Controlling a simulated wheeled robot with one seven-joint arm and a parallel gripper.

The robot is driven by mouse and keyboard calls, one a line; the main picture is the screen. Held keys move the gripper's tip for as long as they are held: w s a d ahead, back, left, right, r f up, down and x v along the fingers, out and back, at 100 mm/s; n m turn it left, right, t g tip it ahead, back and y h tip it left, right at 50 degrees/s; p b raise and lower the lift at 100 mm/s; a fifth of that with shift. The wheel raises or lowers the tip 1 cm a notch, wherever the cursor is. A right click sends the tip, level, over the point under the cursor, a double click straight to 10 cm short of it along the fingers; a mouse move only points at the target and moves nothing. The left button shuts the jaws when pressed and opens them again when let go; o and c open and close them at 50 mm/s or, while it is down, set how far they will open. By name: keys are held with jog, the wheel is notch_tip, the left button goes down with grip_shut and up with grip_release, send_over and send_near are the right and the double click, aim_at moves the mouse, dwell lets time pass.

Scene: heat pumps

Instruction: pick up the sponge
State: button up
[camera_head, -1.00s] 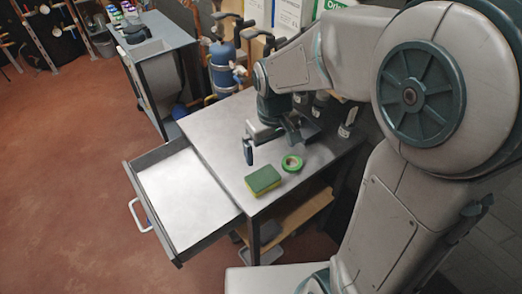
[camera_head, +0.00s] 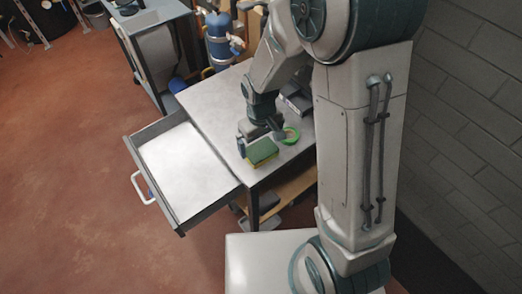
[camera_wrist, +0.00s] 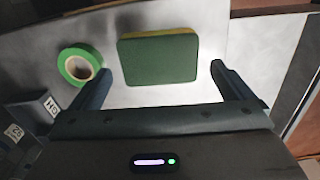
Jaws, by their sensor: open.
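The sponge (camera_head: 261,151) is green on top with a yellow side and lies flat near the front edge of the metal table, beside the open drawer. In the wrist view the sponge (camera_wrist: 158,58) lies just beyond the fingertips, crosswise between their lines. My gripper (camera_head: 258,137) is above the table next to the sponge, with its fingers spread. In the wrist view my open gripper (camera_wrist: 160,75) has one finger on each side and nothing held. From these frames I cannot tell whether a finger touches the sponge.
A roll of green tape (camera_head: 291,135) lies right of the sponge; it also shows in the wrist view (camera_wrist: 80,66). A dark weight-like block (camera_wrist: 36,108) is at the left there. The open drawer (camera_head: 183,170) is empty. A blue tank (camera_head: 218,38) stands behind.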

aim_at(261, 149)
jog(key=shift+f+p, duration=0.35)
jog(key=shift+f, duration=1.7)
jog(key=c, duration=0.8)
jog(key=shift+r, duration=0.1)
